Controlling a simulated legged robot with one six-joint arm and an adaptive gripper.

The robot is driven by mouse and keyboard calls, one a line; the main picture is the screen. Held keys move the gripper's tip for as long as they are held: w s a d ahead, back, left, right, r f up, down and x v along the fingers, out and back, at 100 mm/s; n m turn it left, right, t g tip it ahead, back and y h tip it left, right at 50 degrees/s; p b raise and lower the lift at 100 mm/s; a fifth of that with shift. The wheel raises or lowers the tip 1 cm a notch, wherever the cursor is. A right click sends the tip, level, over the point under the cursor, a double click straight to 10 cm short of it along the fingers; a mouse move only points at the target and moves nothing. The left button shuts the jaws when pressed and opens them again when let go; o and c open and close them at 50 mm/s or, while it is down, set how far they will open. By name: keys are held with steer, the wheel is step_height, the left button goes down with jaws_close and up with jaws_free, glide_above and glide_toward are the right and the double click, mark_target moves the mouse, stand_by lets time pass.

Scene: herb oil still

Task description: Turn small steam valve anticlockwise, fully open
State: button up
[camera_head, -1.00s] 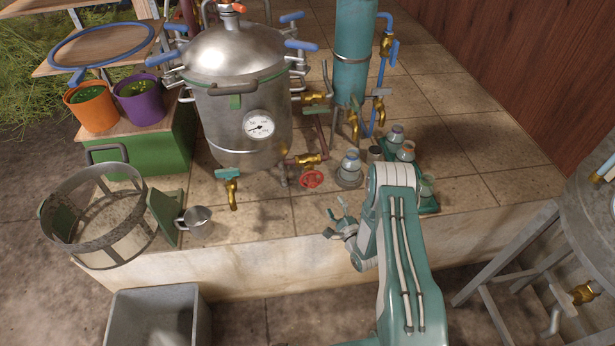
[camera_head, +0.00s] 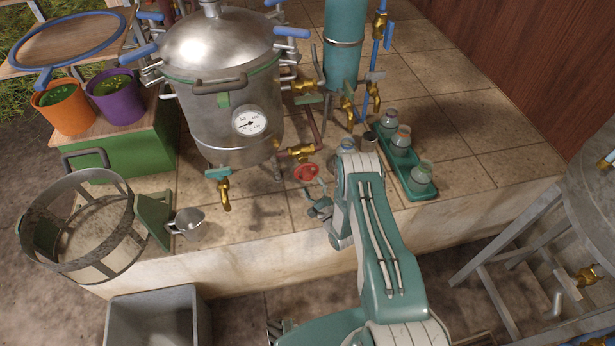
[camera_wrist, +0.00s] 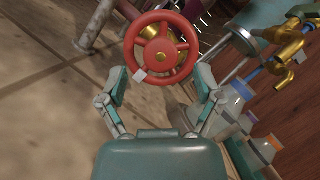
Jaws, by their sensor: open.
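The small steam valve has a red spoked handwheel (camera_head: 306,173) on a brass body (camera_head: 298,151), low at the right front of the steel still (camera_head: 215,90). In the wrist view the red wheel (camera_wrist: 161,48) faces me, with a white mark on its lower left rim. My gripper (camera_head: 318,202) is open and empty, just in front of and below the wheel in the head view. In the wrist view my gripper's fingers (camera_wrist: 161,82) stand apart on either side of the wheel's lower half. I cannot tell whether they touch the rim.
A green tray (camera_head: 420,193) with several jars stands to the right. Brass taps (camera_head: 348,108) and a teal column (camera_head: 343,50) are behind. A metal cup (camera_head: 188,222) and a mesh basket (camera_head: 75,225) are at the left. Tiles between cup and wheel are clear.

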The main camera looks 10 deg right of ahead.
mark_target(309, 179)
steer(key=shift+x, duration=1.95)
steer(key=c, duration=1.2)
